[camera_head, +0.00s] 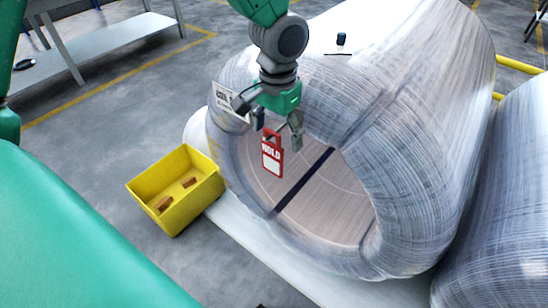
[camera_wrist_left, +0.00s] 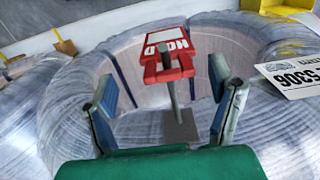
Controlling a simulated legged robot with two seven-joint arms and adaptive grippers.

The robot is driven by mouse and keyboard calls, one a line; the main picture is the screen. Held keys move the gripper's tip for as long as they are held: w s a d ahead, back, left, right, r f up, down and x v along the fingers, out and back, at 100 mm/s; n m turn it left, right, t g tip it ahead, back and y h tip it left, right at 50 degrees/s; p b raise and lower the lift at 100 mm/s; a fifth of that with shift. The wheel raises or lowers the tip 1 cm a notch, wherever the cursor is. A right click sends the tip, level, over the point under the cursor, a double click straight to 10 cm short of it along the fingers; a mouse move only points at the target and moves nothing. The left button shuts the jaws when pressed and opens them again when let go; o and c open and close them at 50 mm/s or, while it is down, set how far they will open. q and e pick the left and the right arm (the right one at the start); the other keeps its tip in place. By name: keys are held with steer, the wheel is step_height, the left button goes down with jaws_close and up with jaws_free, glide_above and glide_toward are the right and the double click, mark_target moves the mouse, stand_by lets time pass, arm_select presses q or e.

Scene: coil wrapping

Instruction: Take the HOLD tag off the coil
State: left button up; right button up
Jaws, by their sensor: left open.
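The red HOLD tag (camera_head: 272,158) has a white panel and hangs at the front opening of the wrapped coil (camera_head: 420,110). In the left wrist view the tag (camera_wrist_left: 166,55) shows with its slotted top towards me, on a grey hook or peg (camera_wrist_left: 179,120). My left gripper (camera_head: 277,130) is open at the coil's upper rim, just above the tag. In the left wrist view its two blue-padded fingers (camera_wrist_left: 163,88) stand apart on either side of the tag's top and peg. Whether they touch it is not clear. My right gripper is not in view.
A yellow bin (camera_head: 150,187) with small brown pieces stands left of the coil. A white label (camera_head: 226,100) is on the coil's upper left rim. A second wrapped coil (camera_head: 510,200) stands close on the right. A grey table (camera_head: 105,35) is at the back left.

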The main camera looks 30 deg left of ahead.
mark_target(272, 143)
arm_select(q)
steer(key=f, duration=0.1)
steer(key=f+b, duration=0.1)
steer(key=f, duration=0.1)
steer(key=a+f+b, duration=0.1)
steer(key=shift+s+f, duration=0.3)
steer(key=shift+w+f, duration=0.1)
steer(key=shift+f, duration=0.25)
steer(key=shift+r, duration=0.1)
steer(key=c, duration=1.2)
steer(key=shift+o, duration=0.2)
steer(key=shift+r, duration=0.15)
